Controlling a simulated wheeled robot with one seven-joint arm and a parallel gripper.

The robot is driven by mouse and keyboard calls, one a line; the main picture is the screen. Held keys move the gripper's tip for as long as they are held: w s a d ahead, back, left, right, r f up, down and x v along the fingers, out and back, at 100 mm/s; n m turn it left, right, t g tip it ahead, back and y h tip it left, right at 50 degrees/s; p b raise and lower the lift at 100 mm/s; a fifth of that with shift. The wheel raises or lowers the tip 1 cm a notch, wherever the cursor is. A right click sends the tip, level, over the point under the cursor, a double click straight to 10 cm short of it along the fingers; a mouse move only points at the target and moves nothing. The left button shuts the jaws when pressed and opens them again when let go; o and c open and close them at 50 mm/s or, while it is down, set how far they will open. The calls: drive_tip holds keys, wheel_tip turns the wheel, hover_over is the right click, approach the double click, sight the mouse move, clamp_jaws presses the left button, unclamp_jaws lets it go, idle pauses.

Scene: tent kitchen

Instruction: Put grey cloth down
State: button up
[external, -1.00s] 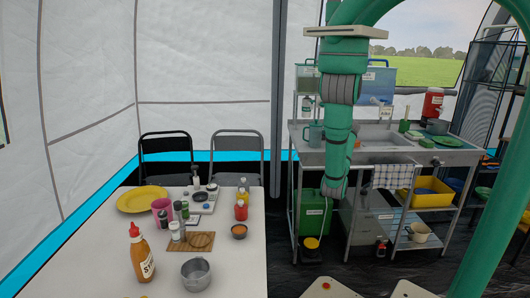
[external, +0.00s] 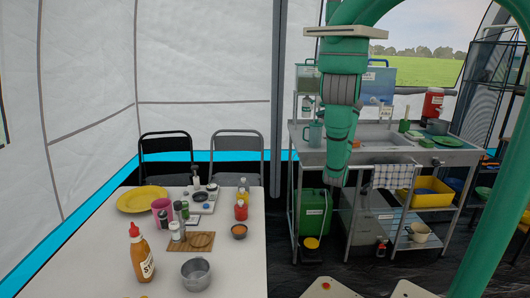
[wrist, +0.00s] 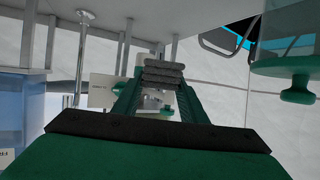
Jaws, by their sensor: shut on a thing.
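The grey cloth (wrist: 163,72), a small folded stack of layers, is between the fingertips of my gripper (wrist: 160,82) in the wrist view. My gripper is shut on it.
The sink unit (external: 372,157) has a checked towel (external: 393,177) hanging at its front, and a yellow tub (external: 430,194) on a shelf. A green container (external: 311,214) stands below. The white table (external: 232,263) at left holds several kitchen things.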

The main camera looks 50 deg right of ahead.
wheel_tip(320, 180, up, 15)
drive_tip(key=w+a+n+y, duration=0.75)
drive_tip(key=w+a, duration=1.35)
drive_tip(key=w, duration=0.3)
drive_tip(key=w+a+n+g+y, duration=0.2)
drive_tip(key=w+a+n+y, duration=0.15)
drive_tip(key=a, duration=0.85)
drive_tip(key=w+a+n+g+y, duration=0.2)
drive_tip(key=w+a, duration=0.2)
drive_tip(key=a, duration=0.8)
drive_tip(key=w+a+n+g+y, duration=0.1)
drive_tip(key=w+a+n+y, duration=0.2)
drive_tip(key=a, duration=0.9)
drive_tip(key=s+a+n+g+y, duration=0.1)
drive_tip(key=s+a+n+g, duration=0.15)
drive_tip(key=a, duration=1.15)
drive_tip(key=s+a+n+g+y, duration=0.15)
drive_tip(key=a+g, duration=0.25)
drive_tip(key=a, duration=0.9)
drive_tip(key=n+g+h, duration=0.4)
drive_tip(key=n+g, duration=0.7)
hover_over(104, 268)
wheel_tip(104, 268, down, 34)
drive_tip(key=shift+r, duration=0.2)
